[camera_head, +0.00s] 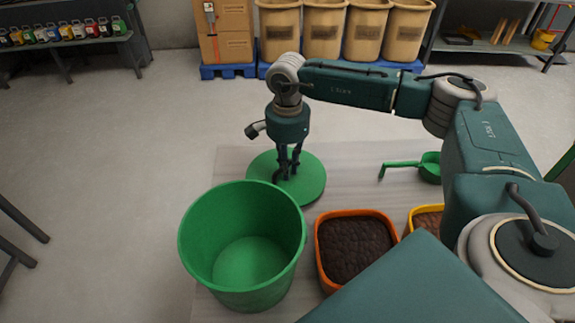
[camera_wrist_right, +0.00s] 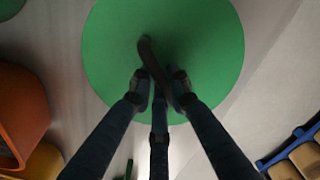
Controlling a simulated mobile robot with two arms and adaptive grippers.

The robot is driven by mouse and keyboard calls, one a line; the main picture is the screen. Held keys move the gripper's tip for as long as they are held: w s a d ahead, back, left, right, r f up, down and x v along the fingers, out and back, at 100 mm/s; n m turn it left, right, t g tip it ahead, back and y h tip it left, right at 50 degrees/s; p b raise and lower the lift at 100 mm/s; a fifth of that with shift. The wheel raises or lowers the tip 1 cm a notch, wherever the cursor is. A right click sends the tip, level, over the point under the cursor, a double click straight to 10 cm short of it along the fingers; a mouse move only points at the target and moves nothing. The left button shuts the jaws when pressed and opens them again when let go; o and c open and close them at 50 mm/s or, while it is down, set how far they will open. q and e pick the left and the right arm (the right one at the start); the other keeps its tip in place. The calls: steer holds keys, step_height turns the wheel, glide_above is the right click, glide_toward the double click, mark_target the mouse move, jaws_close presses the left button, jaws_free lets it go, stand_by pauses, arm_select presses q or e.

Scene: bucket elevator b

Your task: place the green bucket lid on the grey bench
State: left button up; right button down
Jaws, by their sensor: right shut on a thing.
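The green bucket lid (camera_head: 311,178) is a flat round disc beyond the bucket, level over the grey bench (camera_head: 352,158). I cannot tell whether it touches the bench or hovers just above it. The green bucket (camera_head: 245,270) stands upright, open and empty, in front of the lid. My left gripper is not in view.
An orange-rimmed container of dark soil (camera_head: 355,250) and a yellow-rimmed one (camera_head: 428,218) stand right of the bucket. A green scoop (camera_head: 429,168) lies at the bench's right. Tan bins (camera_head: 323,32) stand on blue pallets behind. The bench between lid and scoop is clear.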

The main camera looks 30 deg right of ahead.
steer(key=shift+f, duration=0.1)
steer(key=c, duration=1.7)
jaws_free()
steer(key=shift+o, duration=0.2)
steer(key=shift+r, duration=0.45)
step_height(320, 180, up, 12)
steer(key=b, duration=0.2)
steer(key=shift+f, duration=0.25)
